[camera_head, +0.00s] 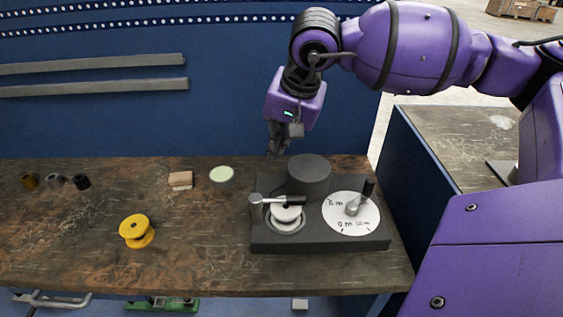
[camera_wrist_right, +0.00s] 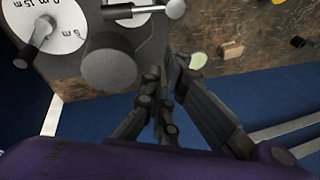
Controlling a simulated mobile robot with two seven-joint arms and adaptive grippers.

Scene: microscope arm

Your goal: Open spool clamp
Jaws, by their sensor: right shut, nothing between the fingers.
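A dark grey machine (camera_head: 318,242) sits at the right end of the table. A white spool (camera_head: 286,214) sits in its round recess. The clamp (camera_head: 277,200), a metal bar with a round light knob and a dark end, lies across the top of the spool. It also shows at the top of the right wrist view (camera_wrist_right: 145,10). My right gripper (camera_head: 273,151) is shut and empty, behind the machine and apart from the clamp. Its fingers also show in the right wrist view (camera_wrist_right: 172,65). My left gripper is not in view.
The machine also carries a dark cylinder (camera_head: 308,175) and a white dial (camera_head: 340,222) with a crank handle (camera_head: 361,198). A yellow spool (camera_head: 137,231), a small box (camera_head: 181,180) and a pale green disc (camera_head: 221,174) lie to the left. The front-left table is clear.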

